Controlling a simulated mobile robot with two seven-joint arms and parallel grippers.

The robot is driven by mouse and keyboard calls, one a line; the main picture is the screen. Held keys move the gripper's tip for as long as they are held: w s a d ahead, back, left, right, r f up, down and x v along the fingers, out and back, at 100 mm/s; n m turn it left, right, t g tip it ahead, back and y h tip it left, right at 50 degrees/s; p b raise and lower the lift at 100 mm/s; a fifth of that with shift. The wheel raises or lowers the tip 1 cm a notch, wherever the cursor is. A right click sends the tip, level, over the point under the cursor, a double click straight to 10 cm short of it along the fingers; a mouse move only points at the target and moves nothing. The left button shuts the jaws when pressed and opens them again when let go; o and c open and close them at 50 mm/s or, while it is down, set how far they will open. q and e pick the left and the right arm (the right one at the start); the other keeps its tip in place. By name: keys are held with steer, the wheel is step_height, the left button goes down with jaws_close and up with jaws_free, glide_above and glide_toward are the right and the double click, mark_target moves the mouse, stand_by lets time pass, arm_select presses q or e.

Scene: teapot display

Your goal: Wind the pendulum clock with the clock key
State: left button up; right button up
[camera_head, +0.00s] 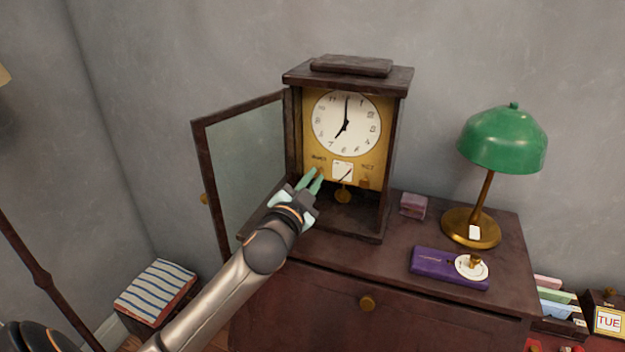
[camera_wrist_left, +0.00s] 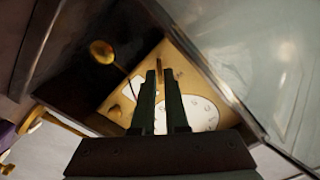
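The pendulum clock (camera_head: 395,120) stands on the cabinet with its glass door (camera_head: 245,155) swung open to the left. Its white dial (camera_head: 346,124) and yellow front plate show, with a brass pendulum bob (camera_head: 343,196) below; the bob also shows in the left wrist view (camera_wrist_left: 102,48). My left gripper (camera_head: 314,175) is at the lower left of the plate. In the left wrist view its fingers (camera_wrist_left: 160,75) are a narrow gap apart, around a thin brass piece (camera_wrist_left: 159,62) that looks like the clock key. Whether its tip touches the plate is unclear. My right gripper is out of view.
A green lamp (camera_head: 502,140) stands on the cabinet top (camera_head: 505,220) to the right. A purple case (camera_head: 435,264) with a white disc and brass knob lies in front. A small pinkish block (camera_head: 413,206) sits beside the clock. The open door bounds the left side.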

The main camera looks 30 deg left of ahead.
arm_select(q)
steer(key=o, duration=0.4)
steer(key=shift+c, duration=0.2)
steer(key=shift+s, duration=0.1)
steer(key=b+v, duration=0.1)
steer(key=v, duration=1.1)
steer(key=shift+s, duration=0.2)
steer(key=shift+f, duration=0.1)
